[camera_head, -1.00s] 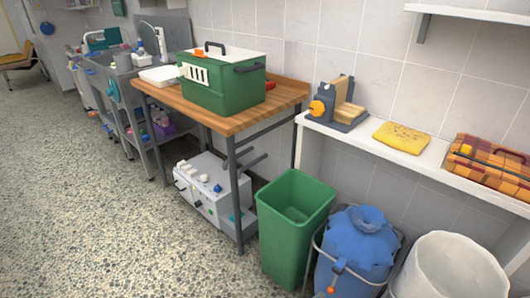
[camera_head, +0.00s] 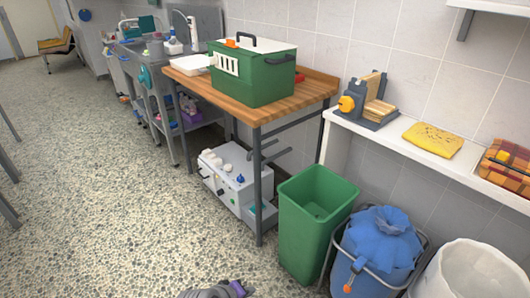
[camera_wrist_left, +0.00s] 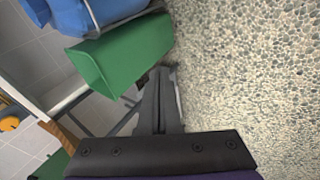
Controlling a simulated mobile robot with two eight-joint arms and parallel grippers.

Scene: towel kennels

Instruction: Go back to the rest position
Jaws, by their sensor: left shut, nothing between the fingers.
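My left gripper (camera_wrist_left: 158,100) fills the lower middle of the left wrist view. Its two dark fingers are together with nothing between them, over the speckled floor. In the head view a small grey part of my left arm (camera_head: 215,291) shows at the bottom edge. My right gripper is in neither view.
A wooden-topped table (camera_head: 262,113) carries a green kennel box (camera_head: 265,80). A green bin (camera_head: 312,225), a blue bag-topped container (camera_head: 378,240) and a white bin (camera_head: 470,272) stand along the wall below a white shelf (camera_head: 440,165).

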